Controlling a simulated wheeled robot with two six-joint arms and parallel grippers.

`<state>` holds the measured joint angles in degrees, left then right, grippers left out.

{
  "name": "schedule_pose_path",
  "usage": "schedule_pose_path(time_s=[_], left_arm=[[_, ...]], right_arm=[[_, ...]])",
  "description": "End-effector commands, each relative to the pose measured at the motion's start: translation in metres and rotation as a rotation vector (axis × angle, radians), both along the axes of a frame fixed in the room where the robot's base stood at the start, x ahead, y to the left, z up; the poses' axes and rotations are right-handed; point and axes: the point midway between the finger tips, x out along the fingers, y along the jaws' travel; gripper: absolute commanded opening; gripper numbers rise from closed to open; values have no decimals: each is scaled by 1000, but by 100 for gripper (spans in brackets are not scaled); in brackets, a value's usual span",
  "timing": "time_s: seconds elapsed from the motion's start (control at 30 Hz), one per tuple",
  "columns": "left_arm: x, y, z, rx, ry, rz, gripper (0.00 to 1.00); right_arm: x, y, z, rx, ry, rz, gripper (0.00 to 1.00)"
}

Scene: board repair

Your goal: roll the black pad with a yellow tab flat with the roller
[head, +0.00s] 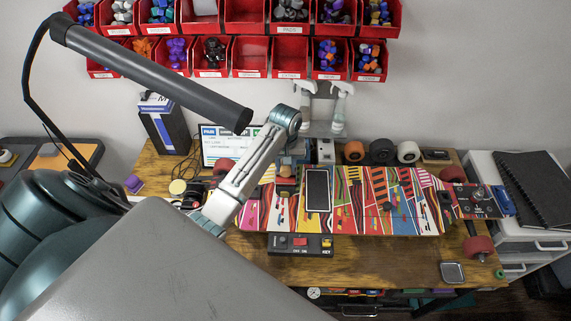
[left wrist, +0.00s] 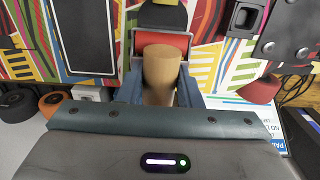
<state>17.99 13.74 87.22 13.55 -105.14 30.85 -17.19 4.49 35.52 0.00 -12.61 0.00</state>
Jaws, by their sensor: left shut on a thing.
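My left gripper (head: 290,158) is over the left part of the colourful board (head: 375,212). In the left wrist view the gripper (left wrist: 163,97) is shut on the tan handle (left wrist: 162,62) of the roller, whose red cylinder (left wrist: 178,40) faces the board. The black pad (left wrist: 163,18) lies just beyond the cylinder, with a bit of its yellow tab at the top edge of that view. In the head view the pad (head: 286,196) is small, partly hidden by the roller (head: 286,181). I cannot tell whether the cylinder touches the pad. My right gripper is not in view.
A larger black rectangle (head: 317,190) lies on the board beside the pad. A switch box (head: 300,245) stands in front of the board. Several wheels (head: 381,151) stand behind it. A lamp (head: 150,75) hangs over the left side. The bench front right is mostly clear.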

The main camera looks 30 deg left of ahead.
Motion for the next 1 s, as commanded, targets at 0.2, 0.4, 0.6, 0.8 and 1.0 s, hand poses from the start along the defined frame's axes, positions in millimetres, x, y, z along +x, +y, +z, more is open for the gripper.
schedule_pose_path(time_s=[0.2, 0.4, 0.6, 0.8, 1.0], left_arm=[[4, 3, -2, -1, 3, 0, 13], [14, 9, -1, 0, 4, 0, 13], [25, 16, 0, 1, 3, 1, 13], [24, 16, 0, 0, 4, 0, 13], [14, 9, 1, 0, 4, -1, 13]], right_arm=[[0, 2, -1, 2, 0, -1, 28], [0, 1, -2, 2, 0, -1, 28], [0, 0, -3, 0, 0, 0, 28], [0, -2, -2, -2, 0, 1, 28], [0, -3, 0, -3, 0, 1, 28]])
